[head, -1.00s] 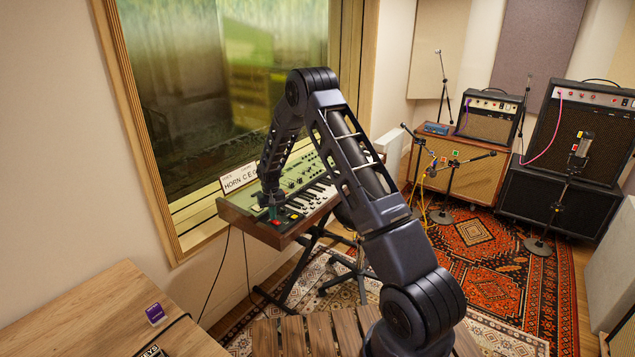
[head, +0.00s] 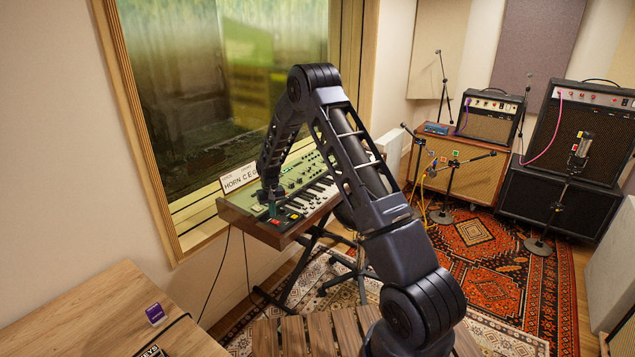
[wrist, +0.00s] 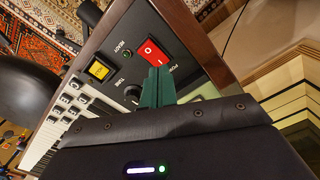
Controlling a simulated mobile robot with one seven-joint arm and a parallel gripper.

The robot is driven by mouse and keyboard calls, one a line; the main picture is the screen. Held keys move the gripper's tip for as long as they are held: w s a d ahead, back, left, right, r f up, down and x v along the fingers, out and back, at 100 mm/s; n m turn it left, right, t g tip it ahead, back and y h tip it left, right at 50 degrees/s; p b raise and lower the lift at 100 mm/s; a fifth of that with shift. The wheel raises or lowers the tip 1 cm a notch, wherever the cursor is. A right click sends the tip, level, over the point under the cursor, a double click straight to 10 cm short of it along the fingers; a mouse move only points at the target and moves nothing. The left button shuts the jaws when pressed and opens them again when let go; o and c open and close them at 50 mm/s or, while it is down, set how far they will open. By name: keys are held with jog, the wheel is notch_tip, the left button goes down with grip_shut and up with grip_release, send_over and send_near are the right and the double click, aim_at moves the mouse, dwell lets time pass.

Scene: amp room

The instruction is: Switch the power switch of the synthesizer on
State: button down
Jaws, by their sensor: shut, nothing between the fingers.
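The synthesizer (head: 238,217) stands on its stand below the window, with a green panel and wooden sides. In the wrist view its red power switch (wrist: 149,48) is a rocker marked O and I, set in the dark panel. My gripper (wrist: 157,72) is shut and empty, its green fingers at the near, I-marked end of the switch. I cannot tell whether they touch it. The fingers hide part of the panel lettering. In the head view my gripper (head: 271,207) is over the left end of the synthesizer, small and partly merged with the panel.
Beside the switch are a small READY lamp (wrist: 128,53), which looks dark green, a TUNE knob (wrist: 132,92) and a yellow button (wrist: 99,68). A name card (head: 239,178) stands behind the panel. A wooden table (head: 85,310) is at the lower left.

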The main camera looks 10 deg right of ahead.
jog(key=shift+r, duration=2.35)
jog(key=s+d+r+t, duration=0.1)
jog(key=s+d+r, duration=0.5)
jog(key=r, duration=0.4)
jog(key=s+d+r+m, duration=0.1)
jog(key=s+d+r, duration=0.45)
jog(key=r, duration=0.45)
jog(key=s+d+r+t, duration=0.1)
jog(key=s+d+r, duration=0.45)
jog(key=r, duration=0.45)
jog(key=s+d+r+t, duration=0.1)
jog(key=s+d, duration=0.3)
jog(key=s, duration=0.6)
jog(key=s+d+r+m, duration=0.1)
jog(key=s+d, duration=0.3)
jog(key=s, duration=0.5)
jog(key=s+d+r+m+t, duration=0.1)
jog(key=s+d+r, duration=0.2)
jog(key=s, duration=0.7)
jog(key=shift+s+d+t, duration=0.3)
jog(key=shift+s+d, duration=0.05)
jog(key=shift+d, duration=0.1)
